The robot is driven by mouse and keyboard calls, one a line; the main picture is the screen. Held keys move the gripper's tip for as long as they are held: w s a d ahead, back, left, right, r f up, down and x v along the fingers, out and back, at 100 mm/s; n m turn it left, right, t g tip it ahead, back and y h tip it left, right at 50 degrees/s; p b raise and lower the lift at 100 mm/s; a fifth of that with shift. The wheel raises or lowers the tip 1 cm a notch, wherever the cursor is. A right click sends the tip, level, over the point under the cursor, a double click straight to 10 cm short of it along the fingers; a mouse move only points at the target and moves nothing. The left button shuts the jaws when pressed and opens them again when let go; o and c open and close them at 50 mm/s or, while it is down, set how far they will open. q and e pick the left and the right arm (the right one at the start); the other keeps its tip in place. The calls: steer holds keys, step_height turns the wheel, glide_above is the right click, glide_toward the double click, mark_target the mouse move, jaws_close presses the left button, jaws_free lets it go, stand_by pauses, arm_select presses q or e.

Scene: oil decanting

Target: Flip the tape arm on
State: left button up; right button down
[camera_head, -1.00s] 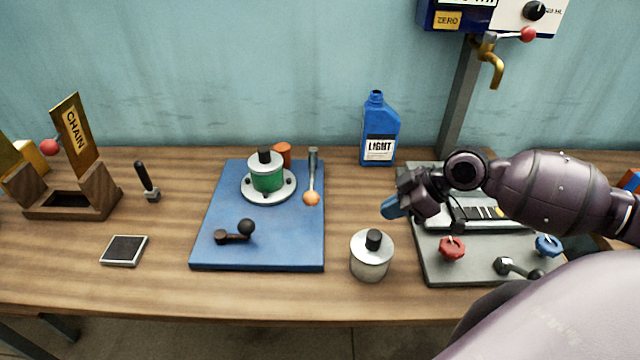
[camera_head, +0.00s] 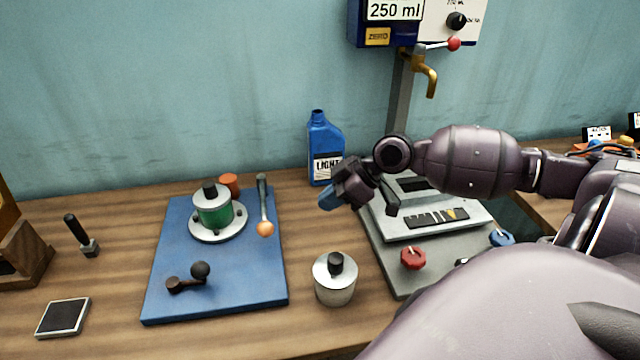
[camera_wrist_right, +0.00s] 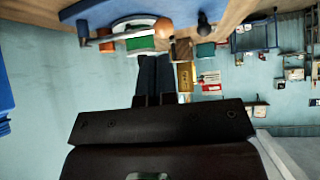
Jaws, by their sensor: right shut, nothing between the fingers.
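The likely tape arm is a thin metal lever (camera_head: 263,195) with an orange ball (camera_head: 265,229) at its near end. It lies along the right side of a blue board (camera_head: 215,285), beside a green roll (camera_head: 213,213) on a round metal flange. My right gripper (camera_head: 329,198) is shut and empty, to the right of the lever and apart from it, with blue fingertips. In the right wrist view, its dark fingers (camera_wrist_right: 153,82) point toward the green roll (camera_wrist_right: 140,43), the lever (camera_wrist_right: 122,37) and the orange ball (camera_wrist_right: 163,27). My left gripper is out of view.
A blue LIGHT bottle (camera_head: 325,150) stands just behind my right gripper. A metal pot (camera_head: 335,280) with a black knob stands in front of it. A crank (camera_head: 188,278) sits on the board. A grey panel (camera_head: 390,262) with a red knob (camera_head: 413,258) lies under my right arm.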

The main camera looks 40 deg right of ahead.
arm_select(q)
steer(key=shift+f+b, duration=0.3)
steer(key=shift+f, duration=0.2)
arm_select(e)
steer(key=w+a+r+x, duration=0.1)
steer(key=x, duration=1)
steer(key=shift+w+a, duration=0.2)
steer(key=shift+a, duration=0.05)
